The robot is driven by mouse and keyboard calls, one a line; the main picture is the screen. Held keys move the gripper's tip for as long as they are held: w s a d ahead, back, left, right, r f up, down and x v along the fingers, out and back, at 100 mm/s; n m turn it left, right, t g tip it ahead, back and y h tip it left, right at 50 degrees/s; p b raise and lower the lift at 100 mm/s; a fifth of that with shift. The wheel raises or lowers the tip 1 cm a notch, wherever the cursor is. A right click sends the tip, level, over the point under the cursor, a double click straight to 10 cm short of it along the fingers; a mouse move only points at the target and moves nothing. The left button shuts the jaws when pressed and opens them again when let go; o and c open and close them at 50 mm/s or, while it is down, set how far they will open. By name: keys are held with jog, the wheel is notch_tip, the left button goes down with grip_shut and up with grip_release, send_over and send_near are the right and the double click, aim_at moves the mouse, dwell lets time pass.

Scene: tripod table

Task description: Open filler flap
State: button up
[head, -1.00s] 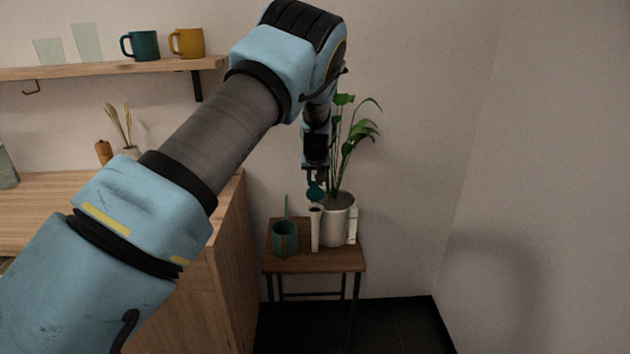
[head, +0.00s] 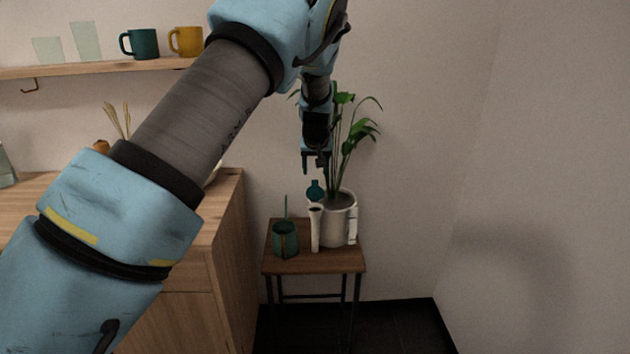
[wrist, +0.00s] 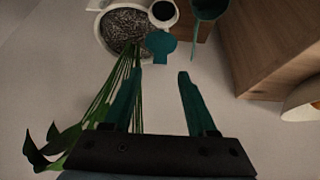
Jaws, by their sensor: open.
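The teal filler flap (head: 315,190) stands raised above the mouth of a slim white filler tube (head: 315,230), beside the plant pot. In the wrist view the flap (wrist: 161,46) lies clear of the tube's dark round opening (wrist: 163,12). My gripper (head: 313,168) is open and empty, a little above the flap and apart from it. In the wrist view my open fingers (wrist: 160,73) point toward the flap, with a gap between.
The white pot (head: 340,218) holds a tall leafy plant (head: 350,140) close beside my gripper. A teal can (head: 286,240) shares the small wooden table (head: 340,262). A wooden cabinet (head: 222,240) stands left; bare wall is right.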

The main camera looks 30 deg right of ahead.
jog(key=v, duration=0.4)
jog(key=shift+s+a+r+b, duration=0.1)
jog(key=shift+s+r+b, duration=0.05)
jog(key=shift+r+b, duration=0.25)
jog(key=a+n+g+y, duration=0.1)
jog(key=a+n+g, duration=0.1)
jog(key=a, duration=2.1)
jog(key=s+a+f+n+g+y, duration=0.1)
jog(key=s+a, duration=1.8)
jog(key=a, duration=0.2)
jog(key=shift+s+a+n+g, duration=0.3)
jog(key=shift+s+n+g, duration=0.1)
